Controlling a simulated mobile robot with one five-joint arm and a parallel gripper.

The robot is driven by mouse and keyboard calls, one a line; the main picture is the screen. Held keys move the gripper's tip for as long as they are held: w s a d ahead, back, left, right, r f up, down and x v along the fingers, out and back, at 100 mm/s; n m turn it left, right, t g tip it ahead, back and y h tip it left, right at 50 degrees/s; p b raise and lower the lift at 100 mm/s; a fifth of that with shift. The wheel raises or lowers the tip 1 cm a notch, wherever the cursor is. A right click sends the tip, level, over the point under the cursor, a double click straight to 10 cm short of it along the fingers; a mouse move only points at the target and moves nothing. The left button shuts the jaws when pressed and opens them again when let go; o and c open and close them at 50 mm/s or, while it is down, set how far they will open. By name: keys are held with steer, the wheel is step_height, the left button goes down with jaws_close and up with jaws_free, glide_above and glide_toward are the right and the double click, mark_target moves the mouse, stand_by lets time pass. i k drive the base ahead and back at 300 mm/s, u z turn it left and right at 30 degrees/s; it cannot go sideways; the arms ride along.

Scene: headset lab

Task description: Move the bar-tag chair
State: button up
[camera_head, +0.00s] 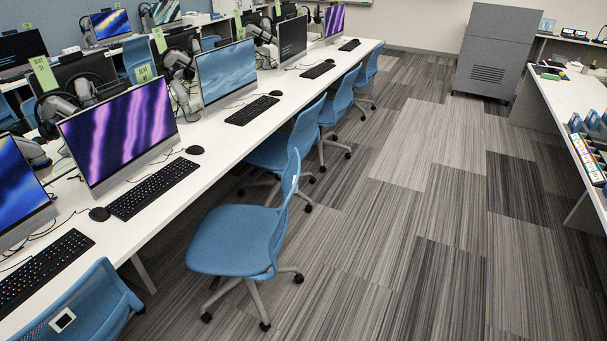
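A blue chair (88,302) at the bottom left, cut by the frame edge, has a white tag (62,319) on its backrest. The tag bears a dark mark, too small to tell whether it is a bar. More blue chairs (303,135) stand along the long desk farther back, with no tags legible. My gripper is not in view.
The long white desk (222,135) holds monitors, keyboards and mice. A grey cabinet (487,50) stands at the back right. A white table (575,95) with small items runs along the right edge. The striped carpet aisle (420,210) between is clear.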

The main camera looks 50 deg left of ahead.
mark_target(230, 240)
steer(key=u, duration=0.2)
steer(key=i, duration=0.1)
steer(key=u, duration=3.15)
steer(key=i, duration=1.5)
steer(key=z, duration=0.1)
